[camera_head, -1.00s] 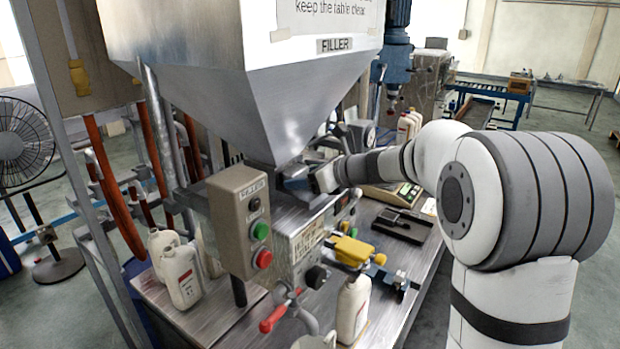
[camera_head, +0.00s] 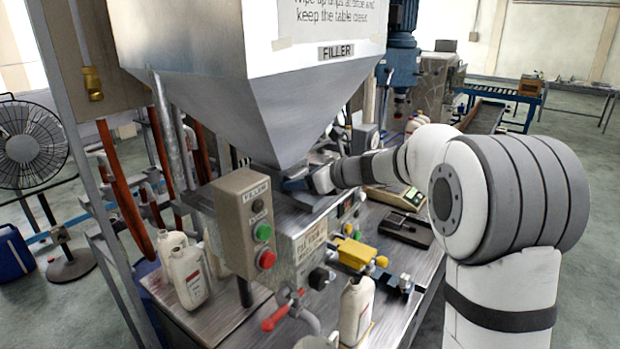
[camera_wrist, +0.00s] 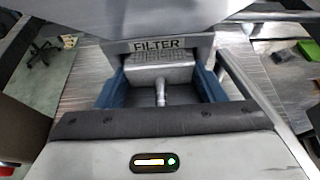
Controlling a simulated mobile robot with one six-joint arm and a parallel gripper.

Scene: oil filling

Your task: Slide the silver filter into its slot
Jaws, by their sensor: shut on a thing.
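The silver filter (camera_wrist: 172,72) shows in the wrist view as a metal block with a short handle pointing towards me. My gripper (camera_wrist: 160,80) has its blue fingers on either side of the filter and is shut on it. The slot (camera_wrist: 203,44), marked FILTER, is a grey frame directly ahead of the filter, under the hopper. The filter's front lies at the slot opening; how deep it sits inside is hard to tell. In the head view my gripper (camera_head: 306,184) is just under the hopper's lower end, and the filter cannot be made out there.
The big hopper (camera_head: 290,110) hangs close above my gripper. The FILLER control box (camera_head: 243,225) stands to the left in front. White bottles (camera_head: 187,275) stand on the metal table. A yellow clamp (camera_head: 357,253) and a black tray (camera_head: 405,230) lie to the right.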

